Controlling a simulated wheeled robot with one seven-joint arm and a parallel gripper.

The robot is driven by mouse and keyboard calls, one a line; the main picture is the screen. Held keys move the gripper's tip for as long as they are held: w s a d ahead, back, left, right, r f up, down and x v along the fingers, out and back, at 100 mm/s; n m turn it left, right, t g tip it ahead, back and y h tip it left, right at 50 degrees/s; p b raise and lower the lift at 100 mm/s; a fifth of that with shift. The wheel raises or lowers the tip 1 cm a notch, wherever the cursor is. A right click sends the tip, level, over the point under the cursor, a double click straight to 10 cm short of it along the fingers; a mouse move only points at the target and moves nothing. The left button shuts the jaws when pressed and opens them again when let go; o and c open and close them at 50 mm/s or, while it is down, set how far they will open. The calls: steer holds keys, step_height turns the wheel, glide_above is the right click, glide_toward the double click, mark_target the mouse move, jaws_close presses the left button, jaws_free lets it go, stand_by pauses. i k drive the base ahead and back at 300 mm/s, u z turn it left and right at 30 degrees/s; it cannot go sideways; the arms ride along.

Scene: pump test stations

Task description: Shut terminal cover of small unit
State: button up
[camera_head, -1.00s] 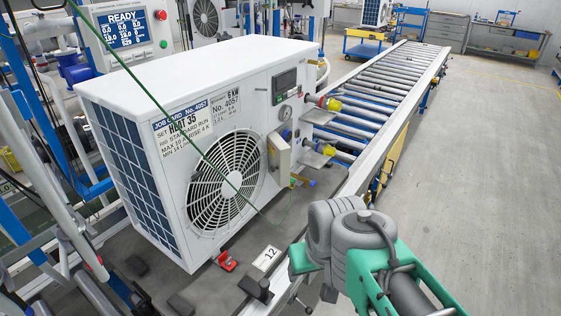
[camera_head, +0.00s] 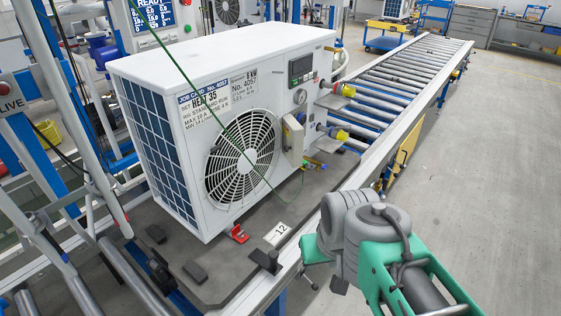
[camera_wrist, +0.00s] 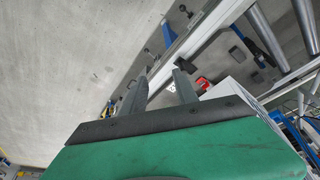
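The white unit (camera_head: 225,85) stands on the dark plate at the roller line's near end, its fan side facing right. The small beige terminal cover (camera_head: 293,134) juts out from its front, right of the fan grille; its exact angle is hard to tell. My gripper (camera_wrist: 158,88) shows two grey fingers spread apart with nothing between them. In the head view its green body (camera_head: 319,249) is partly hidden behind my grey wrist joints. It is in front of and right of the unit, near the rail, apart from the cover.
A red clamp (camera_head: 237,234) and a card marked 12 (camera_head: 278,232) lie in front of the unit. Pipe stubs with yellow caps (camera_head: 340,134) stick out beyond the cover. The floor on the right is clear.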

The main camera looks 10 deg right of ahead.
mark_target(293, 132)
steer(key=u, duration=0.4)
steer(key=k, duration=0.15)
steer(key=z, duration=1.05)
steer(key=i, duration=0.6)
steer(key=u, duration=2.45)
